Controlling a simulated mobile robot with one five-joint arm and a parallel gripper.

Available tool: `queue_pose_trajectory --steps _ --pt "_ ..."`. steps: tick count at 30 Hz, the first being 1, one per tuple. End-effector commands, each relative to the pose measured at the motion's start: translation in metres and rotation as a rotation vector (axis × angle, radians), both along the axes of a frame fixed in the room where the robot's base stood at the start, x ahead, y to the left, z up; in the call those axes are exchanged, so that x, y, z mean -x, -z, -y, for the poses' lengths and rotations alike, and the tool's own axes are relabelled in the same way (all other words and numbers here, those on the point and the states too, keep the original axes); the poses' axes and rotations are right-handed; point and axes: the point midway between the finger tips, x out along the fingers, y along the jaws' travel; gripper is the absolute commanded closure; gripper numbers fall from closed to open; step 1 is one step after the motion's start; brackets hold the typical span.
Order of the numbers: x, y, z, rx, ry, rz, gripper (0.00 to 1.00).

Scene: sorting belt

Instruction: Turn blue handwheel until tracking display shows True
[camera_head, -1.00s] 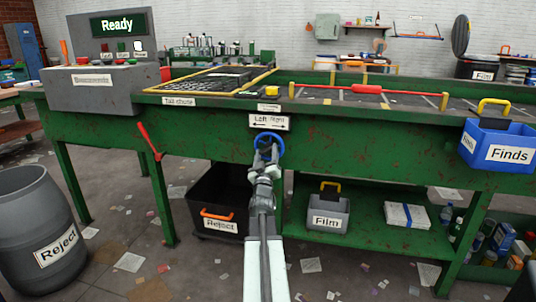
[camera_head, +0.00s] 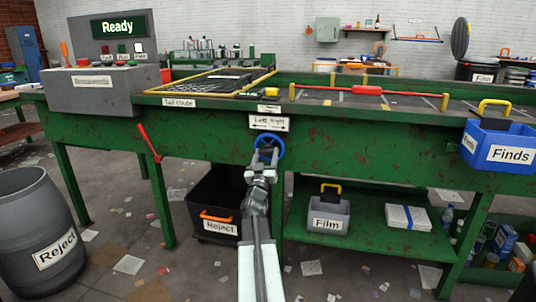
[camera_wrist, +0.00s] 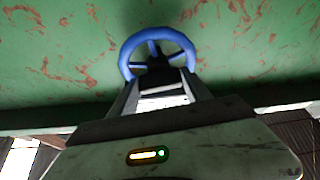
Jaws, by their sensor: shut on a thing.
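The blue handwheel (camera_head: 268,146) is mounted on the front of the green belt frame, below a "Left Right" sign (camera_head: 268,123) with arrows. It also shows in the wrist view (camera_wrist: 157,38) with its spokes and dark hub. My gripper (camera_head: 266,155) is at the lower part of the wheel, and its fingers (camera_wrist: 160,88) are shut on the rim. The fingertips are partly hidden against the wheel.
A red lever (camera_head: 149,143) sticks out left of the wheel. A black Reject crate (camera_head: 213,190) and a grey Film box (camera_head: 328,216) are below. The blue Finds bin (camera_head: 498,146) hangs at right. A grey Reject barrel (camera_head: 36,222) stands at left.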

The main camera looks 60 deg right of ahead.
Motion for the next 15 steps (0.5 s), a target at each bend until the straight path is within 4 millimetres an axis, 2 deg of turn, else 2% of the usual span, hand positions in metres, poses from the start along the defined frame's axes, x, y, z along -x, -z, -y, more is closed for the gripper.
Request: queue_pose_trajectory --steps 1,2,3,4,15 --pt "-0.0067 0.0012 -0.0031 -0.002 -0.012 -0.008 0.84" --pt "-0.0068 0.0012 -0.0032 -0.003 -0.011 -0.008 0.35" --pt "-0.0066 0.0012 -0.0030 -0.003 -0.011 -0.008 0.24" --pt "-0.0062 0.0011 -0.0029 -0.002 -0.011 -0.008 0.22" --pt "-0.0013 0.0032 -0.0060 -0.001 -0.005 -0.004 0.22"
